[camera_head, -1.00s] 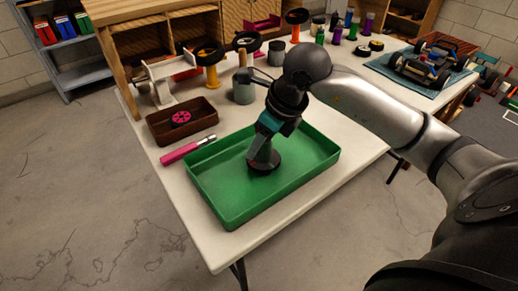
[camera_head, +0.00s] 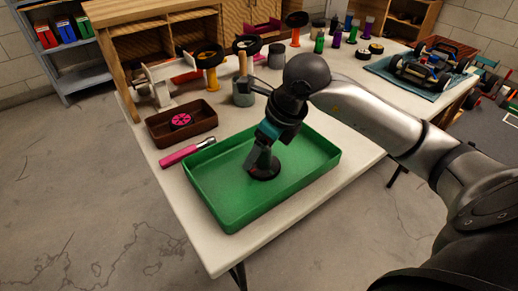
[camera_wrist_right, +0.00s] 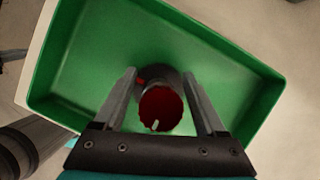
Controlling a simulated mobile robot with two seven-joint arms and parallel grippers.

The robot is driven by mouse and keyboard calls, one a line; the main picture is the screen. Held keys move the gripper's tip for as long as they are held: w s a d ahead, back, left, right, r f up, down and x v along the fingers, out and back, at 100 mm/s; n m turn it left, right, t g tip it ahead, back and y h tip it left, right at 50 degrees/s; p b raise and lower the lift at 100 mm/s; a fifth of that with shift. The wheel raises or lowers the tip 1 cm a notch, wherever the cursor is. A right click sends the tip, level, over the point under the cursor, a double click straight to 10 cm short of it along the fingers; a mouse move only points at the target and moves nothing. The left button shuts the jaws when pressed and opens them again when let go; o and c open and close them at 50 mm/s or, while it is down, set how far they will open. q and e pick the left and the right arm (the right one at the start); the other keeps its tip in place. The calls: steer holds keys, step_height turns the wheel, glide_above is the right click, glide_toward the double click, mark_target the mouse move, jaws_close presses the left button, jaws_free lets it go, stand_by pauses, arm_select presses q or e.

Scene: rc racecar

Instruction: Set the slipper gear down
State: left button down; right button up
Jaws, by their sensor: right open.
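A toothed dark-red gear part (camera_wrist_right: 160,108) with a dark body shows between the fingers of my right gripper (camera_wrist_right: 160,92) in the right wrist view. I take it to be the slipper gear. In the head view it is a dark round disc (camera_head: 264,174) at the floor of the green tray (camera_head: 213,218). My right gripper (camera_head: 261,163) points down at it in the tray. Its two fingers are apart, one on each side of the part. Whether they touch it I cannot tell. My left gripper is not in view.
A brown box (camera_head: 204,127) holding a pink wheel-like gear (camera_head: 181,120) and a pink-handled tool (camera_head: 180,154) lie left of the tray. A grey pot (camera_head: 244,96) and several small parts stand behind. A car chassis (camera_head: 428,65) sits on a blue mat at the right.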

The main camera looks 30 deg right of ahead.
steer(key=shift+r, duration=0.15)
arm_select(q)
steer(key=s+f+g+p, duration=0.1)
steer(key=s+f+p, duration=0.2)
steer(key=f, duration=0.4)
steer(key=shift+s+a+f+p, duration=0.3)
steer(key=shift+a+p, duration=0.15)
arm_select(e)
steer(key=v, duration=1.2)
